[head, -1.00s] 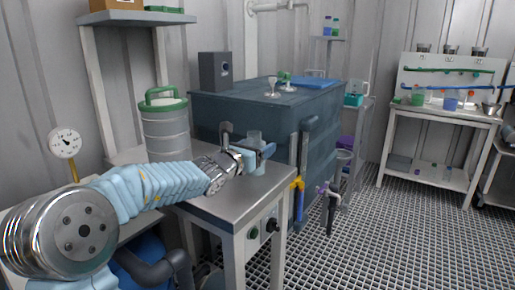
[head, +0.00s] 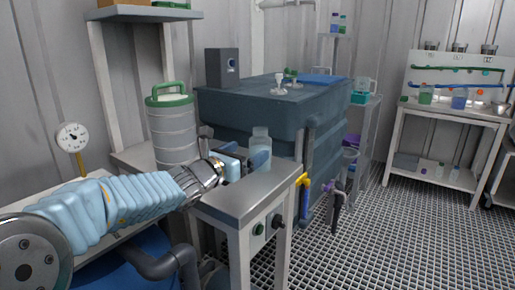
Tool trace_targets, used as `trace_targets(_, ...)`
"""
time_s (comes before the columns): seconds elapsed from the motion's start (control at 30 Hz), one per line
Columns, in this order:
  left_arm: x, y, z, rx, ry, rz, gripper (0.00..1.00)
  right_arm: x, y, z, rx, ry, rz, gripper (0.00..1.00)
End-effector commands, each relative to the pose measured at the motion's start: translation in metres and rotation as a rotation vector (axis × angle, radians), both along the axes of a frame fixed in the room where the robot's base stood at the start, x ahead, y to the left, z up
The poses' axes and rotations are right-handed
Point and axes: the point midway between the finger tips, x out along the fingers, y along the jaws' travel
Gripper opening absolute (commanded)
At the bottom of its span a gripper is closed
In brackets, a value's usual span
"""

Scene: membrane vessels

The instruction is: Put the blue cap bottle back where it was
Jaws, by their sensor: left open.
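A clear, pale bluish container (head: 261,136) stands upright on the metal bench (head: 262,192). Its lower part is partly hidden by my gripper, and I cannot make out a cap colour. Two small bottles stand on the high back shelf: one looks blue (head: 335,23), the other green and blue (head: 343,24). Their caps are too small to tell apart. My right gripper is not in view.
A large dark blue tank (head: 245,106) stands behind the bench. A grey canister with a green handle (head: 171,130) is left of my gripper. A yellow-handled valve (head: 303,180) sits by the bench's right edge. A white rack table (head: 447,111) stands at right, with open grating floor between.

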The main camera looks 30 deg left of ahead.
Motion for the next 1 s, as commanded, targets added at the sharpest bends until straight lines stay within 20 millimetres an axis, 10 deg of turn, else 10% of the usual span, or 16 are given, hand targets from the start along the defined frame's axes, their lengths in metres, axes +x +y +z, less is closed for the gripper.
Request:
trace_targets(0.27, -0.032, 0.002, 0.000, 0.000, 0.000, -0.001, 0.96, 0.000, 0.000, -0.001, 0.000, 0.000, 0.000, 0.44)
trace_targets(1.0, -0.033, 0.002, 0.000, 0.000, 0.000, -0.001, 0.96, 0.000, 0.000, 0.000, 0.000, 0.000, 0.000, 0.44)
